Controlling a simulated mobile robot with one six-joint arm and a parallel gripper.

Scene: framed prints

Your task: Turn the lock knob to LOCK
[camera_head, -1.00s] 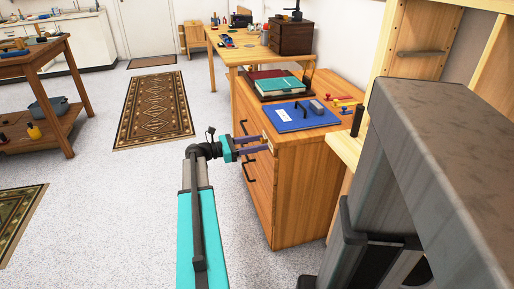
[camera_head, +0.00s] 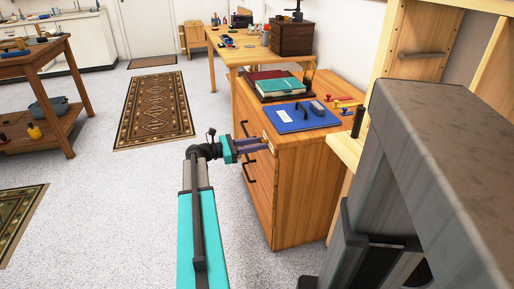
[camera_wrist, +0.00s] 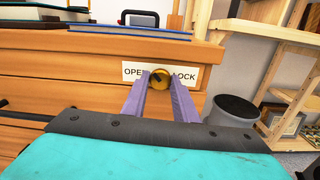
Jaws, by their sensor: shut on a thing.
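The lock knob (camera_wrist: 160,77) is a round brass knob on the top drawer front of a wooden cabinet (camera_head: 300,190). A white label plate (camera_wrist: 133,72) behind it carries dark letters, with "OPE" readable left of the knob and "OCK" right of it. My gripper (camera_wrist: 160,85) is shut on the knob, with one purple finger at each side of it in the wrist view. The knob's turn angle is hard to make out. In the head view, my gripper (camera_head: 264,146) reaches the cabinet front and its fingers hide the knob.
A blue folder (camera_head: 300,117), a green book (camera_head: 282,86) and small coloured items lie on the cabinet top. Dark drawer handles (camera_head: 248,174) stick out left of my gripper. A grey bin (camera_wrist: 232,112) stands to the right. The floor left of the cabinet is clear.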

